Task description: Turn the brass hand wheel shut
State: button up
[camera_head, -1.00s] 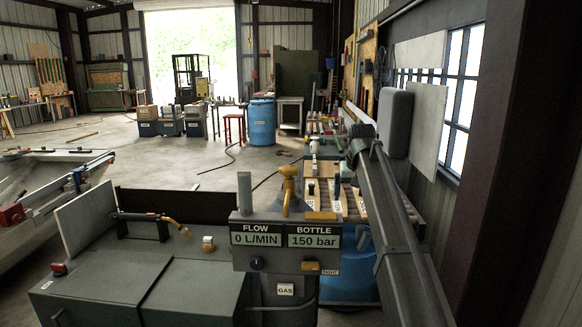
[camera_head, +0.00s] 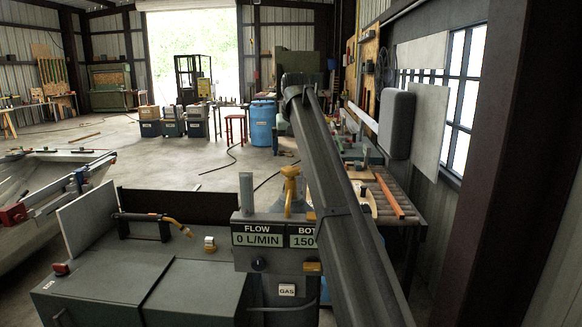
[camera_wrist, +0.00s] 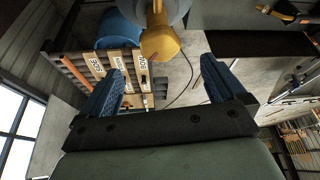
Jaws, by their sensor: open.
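In the wrist view a brass-yellow part (camera_wrist: 160,40) shows ahead of and between my fingers, apparently the same fitting. My gripper (camera_wrist: 162,66) is open, its two blue fingers wide apart with nothing between them. It is apart from the brass part. In the head view my arm hides the gripper and part of the BOTTLE readout.
The readout panel (camera_head: 256,228) shows FLOW 0 L/MIN. A brass knob (camera_head: 312,268) sits low on it. The grey-green bench (camera_head: 110,285) is at left, with a torch (camera_head: 150,217) on a holder. A roller table (camera_head: 395,200) and the brown post (camera_head: 485,170) stand at right.

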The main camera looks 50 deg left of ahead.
aim_at(291, 169)
jog(key=x, duration=0.7)
jog(key=shift+w+f, duration=0.1)
jog(key=shift+f, duration=0.15)
jog(key=c, duration=1)
